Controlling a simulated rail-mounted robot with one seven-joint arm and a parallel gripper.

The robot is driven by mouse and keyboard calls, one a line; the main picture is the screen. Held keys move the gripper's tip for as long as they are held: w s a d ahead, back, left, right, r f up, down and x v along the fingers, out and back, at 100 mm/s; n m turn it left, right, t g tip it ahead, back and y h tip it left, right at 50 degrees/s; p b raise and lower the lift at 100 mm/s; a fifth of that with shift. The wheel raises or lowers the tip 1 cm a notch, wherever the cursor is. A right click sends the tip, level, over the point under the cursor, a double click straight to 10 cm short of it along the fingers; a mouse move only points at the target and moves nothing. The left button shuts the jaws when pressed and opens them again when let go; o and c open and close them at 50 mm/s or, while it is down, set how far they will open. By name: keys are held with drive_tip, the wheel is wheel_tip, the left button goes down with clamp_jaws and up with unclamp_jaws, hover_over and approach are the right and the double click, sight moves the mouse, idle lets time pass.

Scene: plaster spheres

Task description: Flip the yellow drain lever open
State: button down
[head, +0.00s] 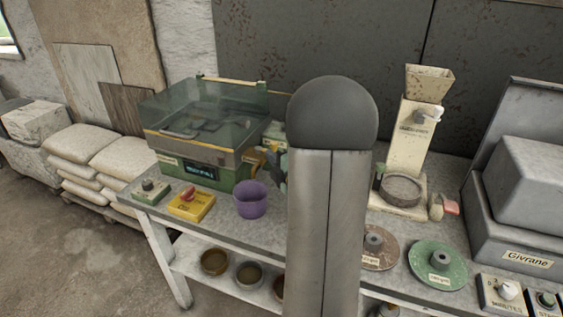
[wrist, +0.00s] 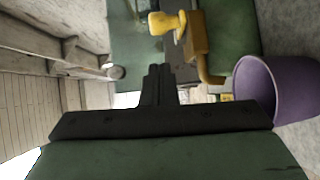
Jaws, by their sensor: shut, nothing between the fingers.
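The yellow drain lever (wrist: 167,22) shows at the top of the wrist view, on a brass-coloured valve with a bent spout (wrist: 208,72). The valve sits against a green machine side. My gripper (wrist: 158,72) is shut and empty, its fingertips below and slightly left of the lever in that picture, apart from it. In the head view, a dark part of my gripper (head: 278,165) shows beside my own arm, which hides the rest. I cannot make out the lever clearly in the head view.
A purple cup (head: 250,199) stands on the bench near the green machine with a clear lid (head: 200,110); it also shows at right in the wrist view (wrist: 275,88). A yellow box with a red knob (head: 190,203) stands left of the cup. A hopper device (head: 412,135) stands at right.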

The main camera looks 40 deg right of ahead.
drive_tip(key=shift+w+d+p, duration=0.2)
drive_tip(key=shift+w+d, duration=0.25)
drive_tip(key=shift+d, duration=0.25)
drive_tip(key=shift+w+d+p, duration=0.15)
drive_tip(key=shift+w+d, duration=0.25)
drive_tip(key=shift+d, duration=0.3)
drive_tip(key=shift+f, duration=0.1)
drive_tip(key=shift+d+n+y+b, duration=0.25)
drive_tip(key=shift+n+y+b, duration=0.2)
drive_tip(key=shift+y, duration=0.15)
